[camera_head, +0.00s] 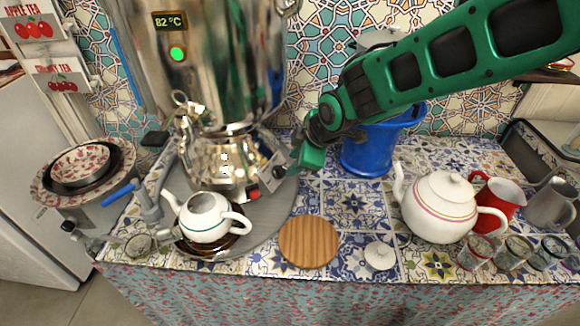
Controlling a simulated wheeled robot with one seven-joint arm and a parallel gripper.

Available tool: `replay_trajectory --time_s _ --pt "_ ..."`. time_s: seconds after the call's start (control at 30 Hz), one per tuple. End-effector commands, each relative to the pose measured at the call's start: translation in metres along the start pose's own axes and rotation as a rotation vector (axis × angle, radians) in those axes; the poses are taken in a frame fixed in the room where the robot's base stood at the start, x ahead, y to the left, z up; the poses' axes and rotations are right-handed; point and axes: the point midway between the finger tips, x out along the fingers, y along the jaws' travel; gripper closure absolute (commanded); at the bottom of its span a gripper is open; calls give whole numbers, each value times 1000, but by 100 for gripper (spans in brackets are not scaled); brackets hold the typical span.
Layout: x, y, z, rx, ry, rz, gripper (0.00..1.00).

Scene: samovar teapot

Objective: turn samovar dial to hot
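The chrome samovar (215,60) stands on a round grey tray (275,215). Its display (169,21) reads 82 °C, and a green light (177,54) glows below it. On the lower right of its base is a small dark dial (279,172), with a red knob or light (253,195) to its left. I cannot read the dial's setting. My green gripper (297,163) comes in from the right and is right beside the dial. Its fingertips are small and partly hidden, so I cannot tell whether they touch or grip the dial.
A wooden coaster (309,241), a white lid (380,256) and a larger teapot (439,206) stand to the right. A blue bucket (370,150) is behind my gripper. Several glasses line the right front edge.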

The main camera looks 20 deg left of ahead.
Motion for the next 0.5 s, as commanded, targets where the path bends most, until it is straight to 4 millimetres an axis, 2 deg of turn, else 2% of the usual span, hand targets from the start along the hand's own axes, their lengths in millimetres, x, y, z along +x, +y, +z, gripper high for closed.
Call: replay_trajectory --time_s 0.2,0.5 --pt "34 0 2 2 -3 -1 70" --pt "53 1 2 3 -2 1 70"
